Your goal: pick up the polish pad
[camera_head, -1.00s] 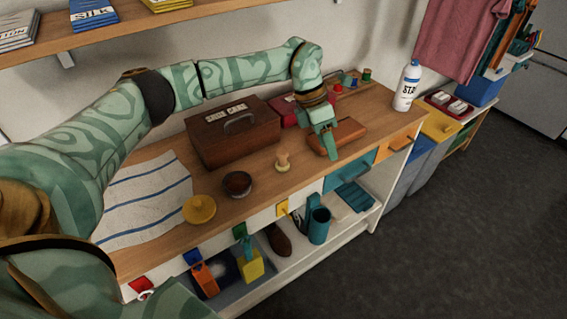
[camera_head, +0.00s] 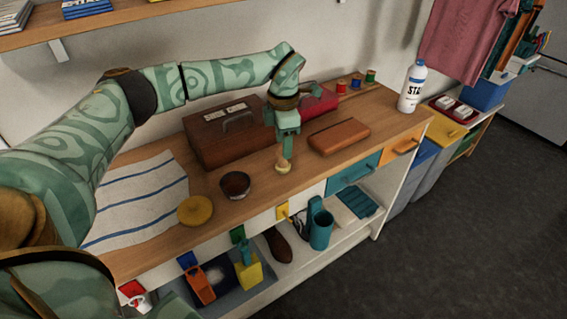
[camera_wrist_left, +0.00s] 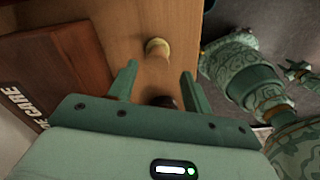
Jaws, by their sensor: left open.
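A small beige knobbed piece (camera_head: 283,167), which looks like the polish pad, stands on the wooden counter in front of the brown box. In the left wrist view it shows as a pale round knob (camera_wrist_left: 157,47), ahead of the fingertips. A yellow round disc (camera_head: 195,210) lies farther left; I cannot rule it out as the pad. My left gripper (camera_head: 285,151) points down just above the beige piece. In the left wrist view its two fingers (camera_wrist_left: 160,72) are spread apart with nothing held. Green parts at that view's right may include my right gripper, but its jaws are unclear.
The brown box (camera_head: 232,132) stands close behind. A striped cloth (camera_head: 135,205) covers the left counter. A white bottle (camera_head: 411,88) stands at the right end.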

